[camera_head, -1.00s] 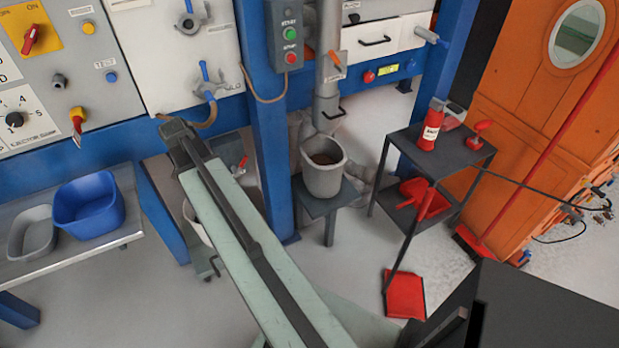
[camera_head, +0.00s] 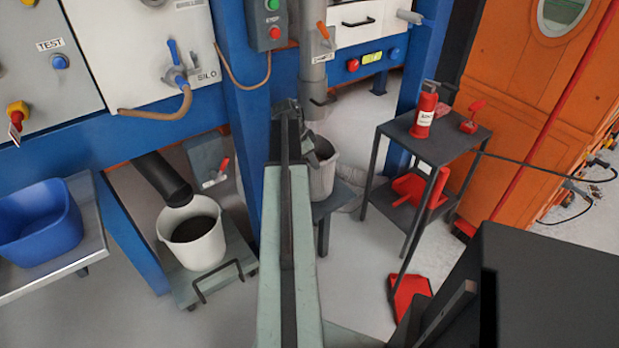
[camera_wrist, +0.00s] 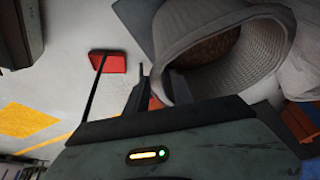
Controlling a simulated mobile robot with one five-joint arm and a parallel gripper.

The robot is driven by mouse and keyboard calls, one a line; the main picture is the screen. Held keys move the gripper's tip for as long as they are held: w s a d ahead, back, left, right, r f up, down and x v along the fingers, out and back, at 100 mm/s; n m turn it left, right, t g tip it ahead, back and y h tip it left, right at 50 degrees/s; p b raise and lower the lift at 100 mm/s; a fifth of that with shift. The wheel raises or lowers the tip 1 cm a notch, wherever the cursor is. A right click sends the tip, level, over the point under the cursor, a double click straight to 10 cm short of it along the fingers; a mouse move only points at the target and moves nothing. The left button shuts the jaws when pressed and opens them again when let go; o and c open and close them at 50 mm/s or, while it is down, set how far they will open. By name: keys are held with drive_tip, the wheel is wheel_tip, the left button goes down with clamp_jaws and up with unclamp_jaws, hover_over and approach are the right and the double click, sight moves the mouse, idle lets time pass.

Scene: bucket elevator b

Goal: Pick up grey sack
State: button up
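A grey open-topped container with a woven, sack-like wall (camera_head: 322,178) stands on a small dark stand under the metal chute, partly behind my arm. In the wrist view the woven grey sack (camera_wrist: 245,70) fills the upper right, its mouth facing the camera and brown material inside. Paler grey, sack-like folds (camera_head: 350,196) lie behind it on the floor. My gripper (camera_head: 303,138) is at the near left side of the grey sack, close to its rim. I cannot tell whether it touches the sack or how far its fingers are apart.
A white bucket (camera_head: 192,245) stands on a low trolley left of my arm, under a black pipe. A blue post (camera_head: 248,150) rises just left of my gripper. A dark shelf table (camera_head: 440,145) with a red extinguisher (camera_head: 424,112) is to the right. A red dustpan (camera_head: 410,295) lies on the floor.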

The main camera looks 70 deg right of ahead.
drive_tip(key=b+x, duration=0.6)
drive_tip(key=x, duration=0.2)
drive_tip(key=shift+d, duration=0.1)
drive_tip(key=shift+s+r, duration=0.1)
drive_tip(key=shift+r, duration=0.1)
clamp_jaws()
idle(1.0)
